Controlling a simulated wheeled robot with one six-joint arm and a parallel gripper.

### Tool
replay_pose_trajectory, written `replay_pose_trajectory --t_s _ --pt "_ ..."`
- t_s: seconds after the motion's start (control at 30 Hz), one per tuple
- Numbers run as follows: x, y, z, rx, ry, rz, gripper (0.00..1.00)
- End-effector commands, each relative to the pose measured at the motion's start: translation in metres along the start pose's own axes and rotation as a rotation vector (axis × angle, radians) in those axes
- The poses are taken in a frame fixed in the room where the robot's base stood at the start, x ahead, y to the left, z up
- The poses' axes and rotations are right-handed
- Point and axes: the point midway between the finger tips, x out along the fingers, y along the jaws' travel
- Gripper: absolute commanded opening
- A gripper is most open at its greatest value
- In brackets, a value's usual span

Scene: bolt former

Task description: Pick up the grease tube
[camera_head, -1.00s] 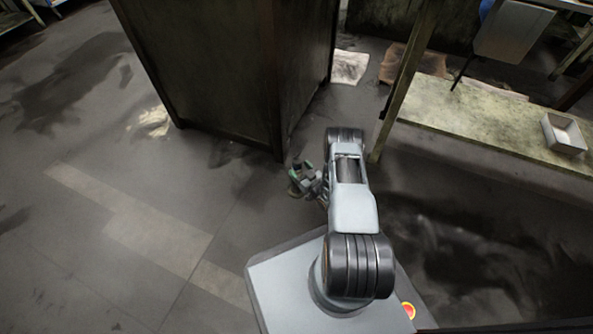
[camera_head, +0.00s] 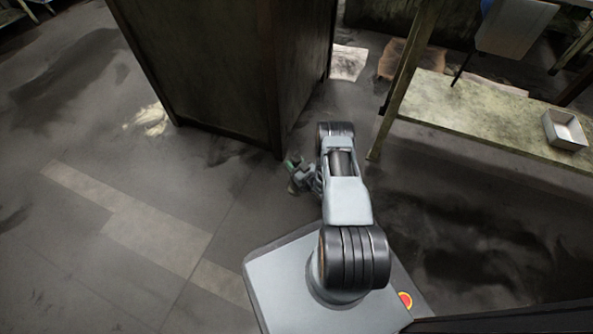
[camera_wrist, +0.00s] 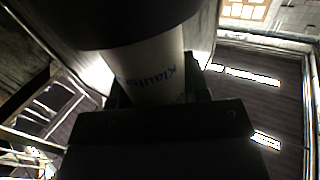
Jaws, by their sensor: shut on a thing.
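The grease tube (camera_wrist: 150,70) is a white cylinder with blue lettering in the wrist view. A wide dark part covers its upper end there. My gripper (camera_wrist: 157,95) is shut on the tube, with a finger at each side of it. In the head view my gripper (camera_head: 300,178) is small, left of my forearm and above the floor near the dark cabinet. The tube cannot be made out clearly there.
A tall dark cabinet (camera_head: 215,70) stands close beyond my gripper. A bench with a worn, pale top (camera_head: 470,112) is at the right, with an open white box (camera_head: 565,130) on it. Floor at the left (camera_head: 90,260) is clear.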

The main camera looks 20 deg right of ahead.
Motion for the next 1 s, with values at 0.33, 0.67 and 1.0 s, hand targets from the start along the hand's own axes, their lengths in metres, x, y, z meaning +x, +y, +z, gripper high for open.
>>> replay_pose_trajectory --t_s 0.33,0.67,1.0 --pt "0.001 -0.001 -0.001 -0.001 0.002 -0.002 0.0" --pt "0.001 -0.001 -0.014 -0.001 0.003 -0.002 0.0" --pt "0.001 0.0 -0.068 -0.002 0.004 -0.002 0.0"
